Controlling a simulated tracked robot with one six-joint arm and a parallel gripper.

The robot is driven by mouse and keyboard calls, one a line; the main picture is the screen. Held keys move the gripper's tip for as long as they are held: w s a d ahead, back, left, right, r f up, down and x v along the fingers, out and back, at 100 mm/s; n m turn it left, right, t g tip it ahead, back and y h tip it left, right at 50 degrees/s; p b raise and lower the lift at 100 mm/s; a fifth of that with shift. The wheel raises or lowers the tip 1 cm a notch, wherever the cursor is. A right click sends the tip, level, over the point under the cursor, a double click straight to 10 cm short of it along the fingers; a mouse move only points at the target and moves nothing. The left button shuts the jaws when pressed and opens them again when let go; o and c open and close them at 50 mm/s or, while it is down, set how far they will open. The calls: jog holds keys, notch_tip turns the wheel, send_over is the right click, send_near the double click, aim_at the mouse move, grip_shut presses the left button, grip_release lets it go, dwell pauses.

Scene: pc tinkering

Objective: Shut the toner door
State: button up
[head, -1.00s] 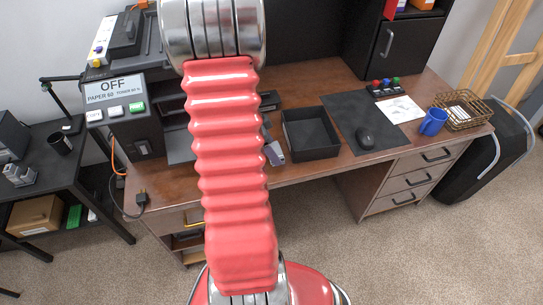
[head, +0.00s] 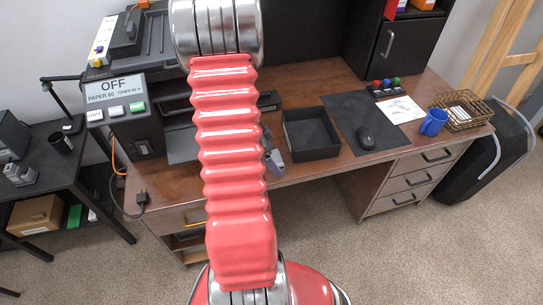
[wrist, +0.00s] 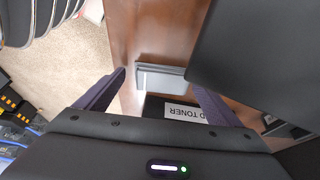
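In the wrist view a large dark panel (wrist: 255,50) fills the upper right, likely the same part. My gripper (wrist: 157,80) is open, its dark purple fingers spread and empty. A small grey block (wrist: 160,78) shows between and beyond the fingertips, above the desk. In the head view my gripper (head: 273,157) is mostly hidden behind my red arm.
A black container with a label (wrist: 184,112) ending in TONER lies below the grey block in the wrist view. On the desk are a black open tray (head: 311,134), a mat with a mouse (head: 366,138), a blue mug (head: 433,122) and a wire basket (head: 462,110). A dark side table (head: 60,160) stands left.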

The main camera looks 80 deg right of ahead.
jog(key=shift+f, duration=0.1)
dwell(0.3)
jog(key=v, duration=1.3)
jog(key=shift+w+a+r, duration=0.2)
jog(key=shift+w+a, duration=0.1)
jog(key=shift+w, duration=0.15)
